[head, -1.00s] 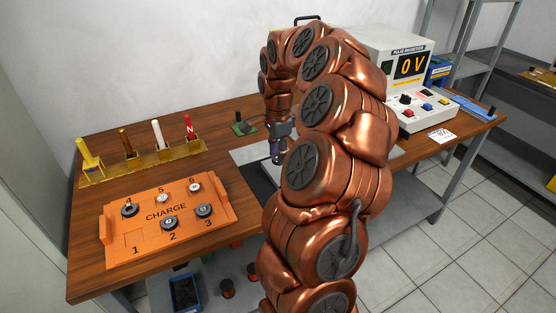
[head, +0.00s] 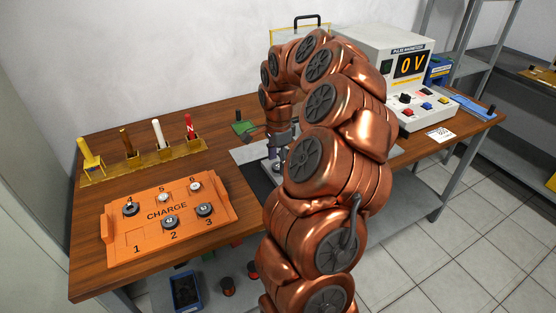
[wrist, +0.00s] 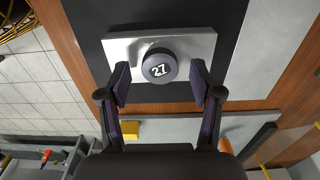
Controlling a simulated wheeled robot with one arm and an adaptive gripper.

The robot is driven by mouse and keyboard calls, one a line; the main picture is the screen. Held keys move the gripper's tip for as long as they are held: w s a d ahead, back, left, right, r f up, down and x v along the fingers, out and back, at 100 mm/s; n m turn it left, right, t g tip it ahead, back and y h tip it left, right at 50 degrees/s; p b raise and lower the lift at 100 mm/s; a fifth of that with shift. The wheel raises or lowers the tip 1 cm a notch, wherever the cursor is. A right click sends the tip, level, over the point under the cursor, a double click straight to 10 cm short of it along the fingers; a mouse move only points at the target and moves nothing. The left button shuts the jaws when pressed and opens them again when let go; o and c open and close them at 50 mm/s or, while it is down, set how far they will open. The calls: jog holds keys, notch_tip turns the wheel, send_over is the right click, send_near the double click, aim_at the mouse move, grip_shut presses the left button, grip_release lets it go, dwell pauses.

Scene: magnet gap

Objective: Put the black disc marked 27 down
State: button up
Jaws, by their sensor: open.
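The black disc marked 27 (wrist: 159,68) lies flat on a bright metal plate (wrist: 198,46) in the wrist view, its white number facing up. My gripper (wrist: 160,80) is open. Its two fingers stand left and right of the disc, slightly nearer the camera, with a clear gap on both sides. Nothing is held between them. In the head view my gripper (head: 279,150) points down over the grey work area at the back of the bench. My arm hides much of that spot, and I cannot make out the disc there.
An orange CHARGE tray (head: 125,213) at the bench's left holds several discs; place 1 is empty. A brass rack (head: 158,158) with colored markers stands behind it. The pulse magnetizer (head: 385,62) reads 0 V at the right. A green-based item (head: 243,128) is left of my gripper.

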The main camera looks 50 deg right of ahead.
aim_at(278, 165)
jog(key=shift+r, duration=0.1)
notch_tip(278, 165, up, 12)
jog(key=b, duration=0.1)
dwell(0.4)
jog(key=s+a+n, duration=0.2)
jog(key=a+n, duration=0.4)
jog(key=a, duration=0.5)
jog(key=s+a+n, duration=0.3)
jog(key=a+n, duration=0.3)
jog(key=a, duration=0.5)
jog(key=s+a+f+n+g, duration=0.1)
jog(key=s+a+f+n, duration=0.2)
jog(key=s, duration=0.6)
jog(key=s+a+f+n, duration=0.4)
jog(key=s+a+n, duration=0.2)
jog(key=s, duration=0.3)
jog(key=shift+s+a+f+n+g, duration=0.3)
jog(key=shift+s+a+n+g, duration=0.1)
jog(key=shift+a, duration=0.35)
